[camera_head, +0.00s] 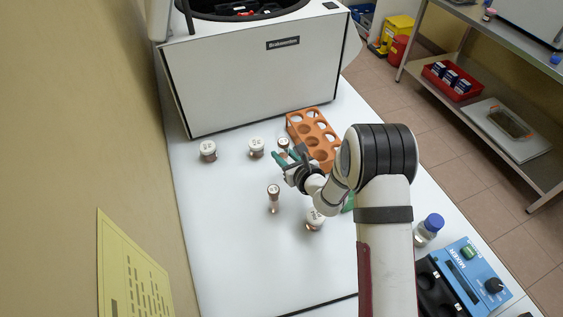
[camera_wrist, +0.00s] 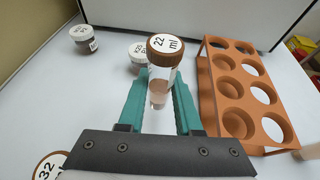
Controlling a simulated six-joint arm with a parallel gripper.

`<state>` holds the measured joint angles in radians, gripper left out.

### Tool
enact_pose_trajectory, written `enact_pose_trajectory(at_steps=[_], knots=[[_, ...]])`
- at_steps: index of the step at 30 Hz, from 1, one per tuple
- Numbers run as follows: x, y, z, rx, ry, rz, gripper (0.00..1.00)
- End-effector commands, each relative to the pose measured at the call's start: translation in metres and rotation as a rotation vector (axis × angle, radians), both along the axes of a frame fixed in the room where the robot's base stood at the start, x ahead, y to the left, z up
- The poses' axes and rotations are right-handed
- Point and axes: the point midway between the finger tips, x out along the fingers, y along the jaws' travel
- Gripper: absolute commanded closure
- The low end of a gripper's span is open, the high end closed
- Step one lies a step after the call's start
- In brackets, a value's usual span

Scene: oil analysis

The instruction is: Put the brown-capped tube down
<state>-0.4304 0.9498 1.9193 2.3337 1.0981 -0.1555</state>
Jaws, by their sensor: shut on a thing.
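The brown-capped tube (camera_wrist: 160,75) is labelled "22 ml" and stands upright between the green fingers of my gripper (camera_wrist: 158,95) in the wrist view. My gripper is shut on its clear body, below the cap. In the head view, my gripper (camera_head: 284,158) is over the white table, left of the orange rack, and the tube's cap (camera_head: 283,143) shows just beyond the fingers. I cannot tell whether the tube's base touches the table.
The orange rack (camera_head: 309,127) has several empty holes. Other capped containers stand nearby: two behind left (camera_head: 208,150) (camera_head: 256,147), two in front (camera_head: 273,193) (camera_head: 315,218). The white centrifuge (camera_head: 260,75) closes off the back. The table's left front is clear.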

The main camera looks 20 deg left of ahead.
Motion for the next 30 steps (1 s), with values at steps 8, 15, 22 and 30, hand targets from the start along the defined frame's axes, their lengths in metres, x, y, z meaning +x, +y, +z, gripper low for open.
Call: enact_pose_trajectory(at_steps=[8, 15, 22, 30], knots=[[0.005, -0.069, 0.038, -0.001, 0.000, -0.007, 1.00], [0.006, -0.107, 0.061, 0.000, 0.001, -0.004, 1.00], [-0.004, -0.110, 0.063, -0.002, 0.004, 0.050, 1.00], [-0.105, -0.108, 0.062, 0.002, 0.006, 0.501, 1.00]])
